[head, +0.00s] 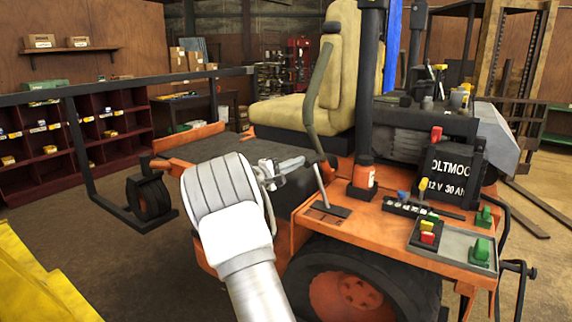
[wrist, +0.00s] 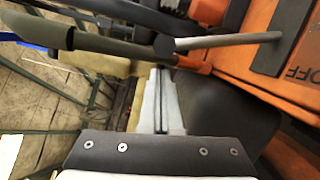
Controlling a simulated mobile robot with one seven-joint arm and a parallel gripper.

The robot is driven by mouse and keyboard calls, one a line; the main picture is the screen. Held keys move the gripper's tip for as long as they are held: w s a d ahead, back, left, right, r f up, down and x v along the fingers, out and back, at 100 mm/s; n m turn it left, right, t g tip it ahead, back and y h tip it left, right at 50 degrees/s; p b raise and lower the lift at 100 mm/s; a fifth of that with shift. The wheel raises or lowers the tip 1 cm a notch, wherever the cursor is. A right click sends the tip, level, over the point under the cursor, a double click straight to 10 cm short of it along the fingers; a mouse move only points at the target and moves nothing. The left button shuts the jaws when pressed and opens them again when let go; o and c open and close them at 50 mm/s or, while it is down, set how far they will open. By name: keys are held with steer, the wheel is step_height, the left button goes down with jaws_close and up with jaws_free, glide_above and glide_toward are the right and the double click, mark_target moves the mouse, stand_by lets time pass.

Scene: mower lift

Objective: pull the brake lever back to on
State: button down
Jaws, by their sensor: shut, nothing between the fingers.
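The brake lever (head: 321,190) is a thin grey rod rising from a dark slotted plate (head: 328,210) on the orange deck, leaning slightly left at its top. In the wrist view the grey rod (wrist: 230,40) runs across the upper right to a dark knob (wrist: 165,45). My gripper (head: 303,163) is shut and empty beside the lever's upper end. In the wrist view its closed fingers (wrist: 160,75) point just below the knob. I cannot tell whether they touch it.
An olive curved bar (head: 316,90) stands close behind the lever, by the beige seat (head: 340,70). A black post (head: 369,100) and a battery (head: 452,172) stand to the right. A black rail (head: 110,92) runs on the left. A yellow object (head: 35,280) fills the lower left.

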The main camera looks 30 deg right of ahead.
mark_target(304, 164)
steer(key=shift+s+d, duration=0.2)
steer(key=shift+s, duration=0.2)
steer(key=shift+s, duration=0.1)
steer(key=shift+s+d+r+m+b, duration=0.2)
steer(key=shift+s+r+m+b, duration=0.15)
steer(key=shift+b, duration=0.5)
steer(key=shift+s, duration=0.15)
steer(key=s+b, duration=0.1)
steer(key=b, duration=0.1)
steer(key=s+d+m+b, duration=0.1)
steer(key=shift+r+m+y+b, duration=0.2)
steer(key=shift+m+y+b, duration=0.05)
steer(key=shift+y+b, duration=0.1)
steer(key=s+d+r+m+y+b, duration=0.1)
steer(key=s+d+m+b, duration=0.3)
steer(key=s+b, duration=0.6)
steer(key=m+b, duration=0.2)
steer(key=b, duration=0.2)
steer(key=shift+y, duration=0.35)
steer(key=shift+s+d+m, duration=0.1)
steer(key=shift+s+m, duration=0.05)
steer(key=shift+m, duration=0.15)
